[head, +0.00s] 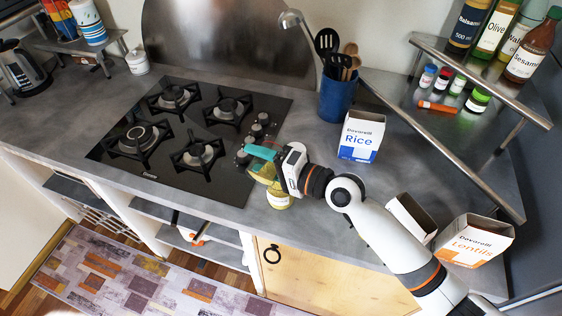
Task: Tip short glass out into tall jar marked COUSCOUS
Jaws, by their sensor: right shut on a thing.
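My right gripper (262,156), with teal fingers, is at the front right corner of the hob, shut on a small clear glass (261,173). The glass looks tilted, with something yellowish in or behind it. Just below and right of it, a clear jar (279,198) with yellow contents and a pale label stands on the counter near its front edge. The label is too small to read. The gripper covers the jar's upper part, so I cannot tell whether glass and jar touch. My left gripper is not in view.
A black gas hob (190,135) lies left of my right gripper. A blue utensil pot (337,96) and a Rice box (361,137) stand behind it. A Lentils box (474,240) and an open box (411,217) stand at right. A corner shelf (480,70) holds bottles and small jars.

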